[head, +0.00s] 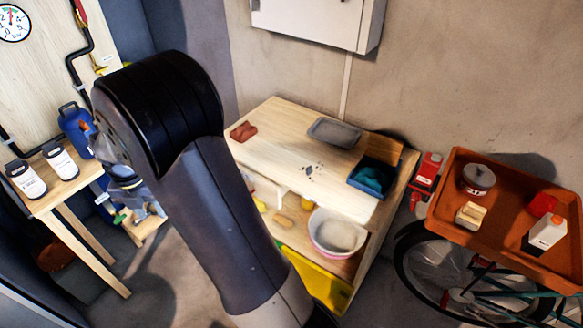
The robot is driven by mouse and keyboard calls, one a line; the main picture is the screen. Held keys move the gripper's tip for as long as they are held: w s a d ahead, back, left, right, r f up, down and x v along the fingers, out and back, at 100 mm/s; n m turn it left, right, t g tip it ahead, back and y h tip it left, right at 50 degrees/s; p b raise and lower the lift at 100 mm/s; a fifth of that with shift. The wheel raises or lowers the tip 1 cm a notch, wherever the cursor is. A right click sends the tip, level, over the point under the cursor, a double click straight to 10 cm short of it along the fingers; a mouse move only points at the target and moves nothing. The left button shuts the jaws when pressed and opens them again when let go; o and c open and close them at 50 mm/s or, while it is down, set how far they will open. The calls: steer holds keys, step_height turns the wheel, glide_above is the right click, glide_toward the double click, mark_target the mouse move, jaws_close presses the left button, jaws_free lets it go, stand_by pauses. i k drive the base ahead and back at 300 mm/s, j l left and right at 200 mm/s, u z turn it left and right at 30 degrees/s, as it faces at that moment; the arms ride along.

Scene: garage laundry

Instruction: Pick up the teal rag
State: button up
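The teal rag (374,178) appears as a crumpled teal heap in a dark blue tray (366,191). The tray sits at the right end of the light wooden bench (289,127). My arm rises through the left middle of the view and bends over at a black elbow. Beyond it, grey and blue parts that seem to be my wrist and gripper (138,205) show at the left, far from the rag. They are small and partly hidden, so I cannot tell how the fingers stand.
A grey tray (335,132) and a reddish-brown cloth (243,131) lie on the bench. A white bowl (338,232) stands on its lower shelf. An orange tray (495,245) with several items is at the right, above a bicycle wheel (425,280). A small table (67,185) holds white containers.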

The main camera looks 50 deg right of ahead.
mark_target(372, 177)
steer(key=k+l+u, duration=0.1)
steer(key=u, duration=0.3)
steer(key=k+u, duration=0.1)
steer(key=u, duration=0.25)
steer(key=k+u, duration=0.15)
steer(key=u, duration=0.25)
steer(key=k+u, duration=0.1)
steer(key=u, duration=0.25)
steer(key=k+u, duration=0.15)
steer(key=k, duration=0.15)
steer(key=z, duration=0.5)
steer(key=l+z, duration=0.15)
steer(key=z, duration=0.35)
steer(key=k+l+z, duration=0.1)
steer(key=z, duration=0.4)
steer(key=l+z, duration=0.1)
steer(key=z, duration=0.4)
steer(key=l+z, duration=0.1)
steer(key=z, duration=0.4)
steer(key=l+z, duration=0.1)
steer(key=z, duration=0.4)
